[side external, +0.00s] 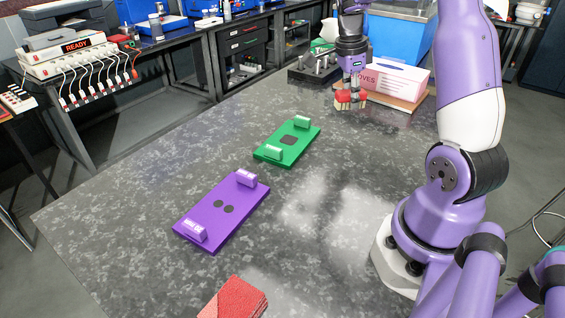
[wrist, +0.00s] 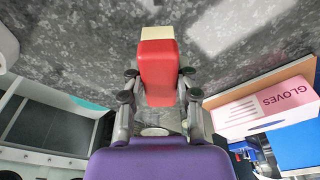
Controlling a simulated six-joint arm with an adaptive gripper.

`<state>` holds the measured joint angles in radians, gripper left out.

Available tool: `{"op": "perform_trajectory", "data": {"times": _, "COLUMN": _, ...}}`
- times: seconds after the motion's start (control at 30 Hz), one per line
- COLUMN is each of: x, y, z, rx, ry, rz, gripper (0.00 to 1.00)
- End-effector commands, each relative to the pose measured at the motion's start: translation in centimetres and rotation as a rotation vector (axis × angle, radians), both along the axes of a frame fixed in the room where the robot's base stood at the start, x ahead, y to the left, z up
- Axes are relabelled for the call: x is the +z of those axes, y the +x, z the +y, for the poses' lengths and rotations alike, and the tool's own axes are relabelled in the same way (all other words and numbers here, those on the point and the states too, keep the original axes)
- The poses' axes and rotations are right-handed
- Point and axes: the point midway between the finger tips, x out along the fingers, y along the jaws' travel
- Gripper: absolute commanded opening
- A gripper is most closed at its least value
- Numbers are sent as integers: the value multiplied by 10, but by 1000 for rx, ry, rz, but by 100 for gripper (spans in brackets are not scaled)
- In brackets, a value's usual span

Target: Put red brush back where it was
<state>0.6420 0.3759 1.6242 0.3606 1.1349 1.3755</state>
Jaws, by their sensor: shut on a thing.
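The red brush (wrist: 158,70) has a red body and a cream end. My gripper (wrist: 158,85) is shut on it, with a finger on each side in the wrist view. In the side external view my gripper (side external: 353,90) is at the far end of the table, and the red brush (side external: 345,96) hangs crosswise under it. The brush appears to be above the table top; the exact gap cannot be told. The cream end points away from my gripper's body in the wrist view.
A pink and white gloves box (side external: 398,80) stands close right of my gripper on a brown board (side external: 410,105). A dark rack (side external: 315,68) stands behind. Green (side external: 287,142) and purple (side external: 222,210) plates lie mid-table. A red stack (side external: 233,298) lies at the near edge.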

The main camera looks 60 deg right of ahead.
Motion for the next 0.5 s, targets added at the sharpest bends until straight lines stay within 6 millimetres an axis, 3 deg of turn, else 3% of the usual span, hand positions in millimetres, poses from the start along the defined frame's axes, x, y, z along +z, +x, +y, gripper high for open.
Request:
{"op": "perform_trajectory", "data": {"times": 0.3, "x": -46, "y": -41, "z": -67, "rx": -23, "ry": 3, "rz": 2, "gripper": 0}}
{"op": "perform_trajectory", "data": {"times": 0.5, "x": -63, "y": -54, "z": -92, "rx": -16, "ry": 0, "rz": 0, "gripper": 0}}
